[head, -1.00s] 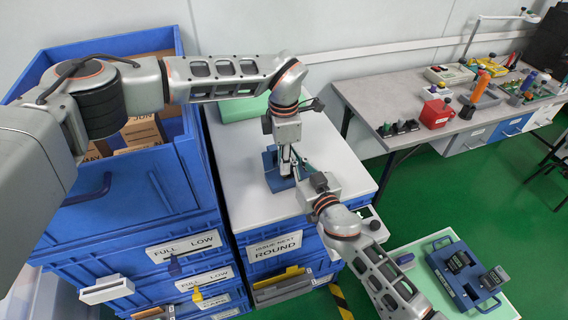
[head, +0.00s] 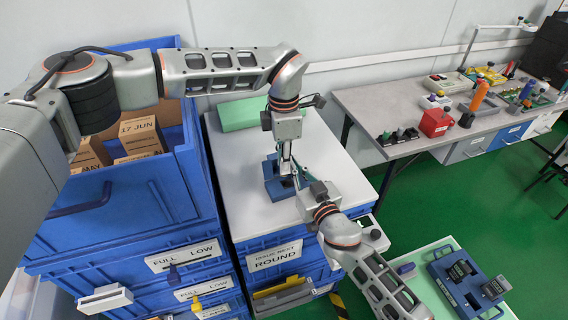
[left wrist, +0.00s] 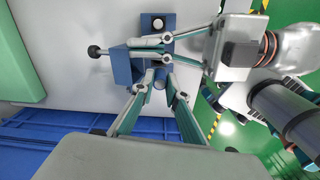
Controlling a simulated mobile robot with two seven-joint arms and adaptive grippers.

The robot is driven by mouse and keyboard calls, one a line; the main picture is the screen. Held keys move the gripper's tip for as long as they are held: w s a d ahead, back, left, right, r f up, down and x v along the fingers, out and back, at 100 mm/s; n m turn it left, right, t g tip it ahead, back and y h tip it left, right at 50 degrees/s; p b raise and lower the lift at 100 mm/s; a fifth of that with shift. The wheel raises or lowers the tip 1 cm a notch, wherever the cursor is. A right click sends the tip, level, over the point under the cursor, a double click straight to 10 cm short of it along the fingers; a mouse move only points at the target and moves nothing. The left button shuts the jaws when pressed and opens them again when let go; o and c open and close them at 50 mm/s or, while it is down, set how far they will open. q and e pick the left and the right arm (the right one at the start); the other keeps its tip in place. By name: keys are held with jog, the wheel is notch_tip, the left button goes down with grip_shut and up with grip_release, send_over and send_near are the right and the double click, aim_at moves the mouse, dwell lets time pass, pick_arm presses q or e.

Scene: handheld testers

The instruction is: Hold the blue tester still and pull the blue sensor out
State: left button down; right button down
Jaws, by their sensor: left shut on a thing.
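The blue tester (head: 274,184) is on the white cabinet top, under both of my grippers. In the left wrist view it shows as a blue block (left wrist: 121,66) with a black knob on a thin rod, beside a blue plate (left wrist: 165,26) with a pale round button. My left gripper (head: 286,172) points down and is shut on a blue part of it, between the fingertips (left wrist: 160,74). My right gripper (head: 297,172) comes from the right, its fingers (left wrist: 136,51) at the block's upper side; whether they grip is unclear. I cannot make out the blue sensor separately.
A green box (head: 240,114) lies at the back of the white top (head: 235,170). Blue bins (head: 105,225) stand left. A grey bench (head: 375,105) with several testers is at back right. A low table at lower right carries a blue rack (head: 452,292).

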pick_arm(q)
jog(key=shift+r, duration=0.2)
pick_arm(e)
jog(key=c, duration=2.2)
grip_release()
jog(key=v, duration=1.2)
pick_arm(q)
jog(key=shift+s, duration=0.1)
pick_arm(e)
jog(key=shift+s, duration=0.15)
